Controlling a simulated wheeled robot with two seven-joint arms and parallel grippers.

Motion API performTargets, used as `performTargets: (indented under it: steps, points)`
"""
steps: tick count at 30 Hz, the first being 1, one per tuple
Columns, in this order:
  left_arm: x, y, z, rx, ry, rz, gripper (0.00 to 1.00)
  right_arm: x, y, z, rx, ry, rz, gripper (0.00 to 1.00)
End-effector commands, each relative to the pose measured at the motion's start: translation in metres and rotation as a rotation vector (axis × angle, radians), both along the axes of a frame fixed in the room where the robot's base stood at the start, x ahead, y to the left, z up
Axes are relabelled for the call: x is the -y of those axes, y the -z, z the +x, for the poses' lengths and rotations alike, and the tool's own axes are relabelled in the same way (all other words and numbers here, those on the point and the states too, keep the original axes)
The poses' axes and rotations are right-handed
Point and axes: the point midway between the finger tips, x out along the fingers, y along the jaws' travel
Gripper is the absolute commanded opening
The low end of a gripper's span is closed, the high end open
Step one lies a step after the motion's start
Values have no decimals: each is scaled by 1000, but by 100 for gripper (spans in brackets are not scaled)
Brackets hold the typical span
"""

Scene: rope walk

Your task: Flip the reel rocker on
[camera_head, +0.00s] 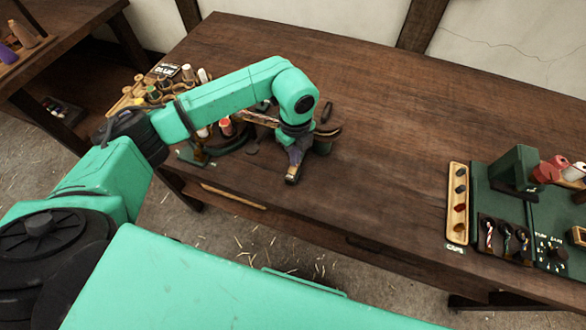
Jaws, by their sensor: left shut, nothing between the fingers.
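My left arm comes in from the left, and my left gripper (293,176) points down over the near left part of the wooden table. It is shut and holds nothing. A dark green device (193,156) stands by the table's near edge, left of the gripper, partly behind my arm. I cannot tell whether the gripper touches anything. My right gripper is out of view.
A green machine (518,170) with dark knobs stands at the table's right. A tan tray (457,205) of small parts lies beside it. Several spools (187,73) crowd the far left corner. The wooden table (400,110) is clear in the middle.

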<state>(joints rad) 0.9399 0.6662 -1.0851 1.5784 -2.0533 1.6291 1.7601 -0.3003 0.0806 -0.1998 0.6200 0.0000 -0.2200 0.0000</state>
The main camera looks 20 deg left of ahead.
Motion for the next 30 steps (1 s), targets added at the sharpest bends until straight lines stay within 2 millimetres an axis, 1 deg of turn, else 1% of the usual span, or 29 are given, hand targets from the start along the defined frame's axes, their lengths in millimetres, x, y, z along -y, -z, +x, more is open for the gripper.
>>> performTargets:
  steps: [12,15,17,30]
  points:
    - [0,10,0,-1,0,1,0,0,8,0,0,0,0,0]
    - [0,8,0,-1,1,1,0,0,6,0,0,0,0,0]
    - [0,4,0,-1,1,0,0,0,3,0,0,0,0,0]
    - [0,-42,0,1,0,0,0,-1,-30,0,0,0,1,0]
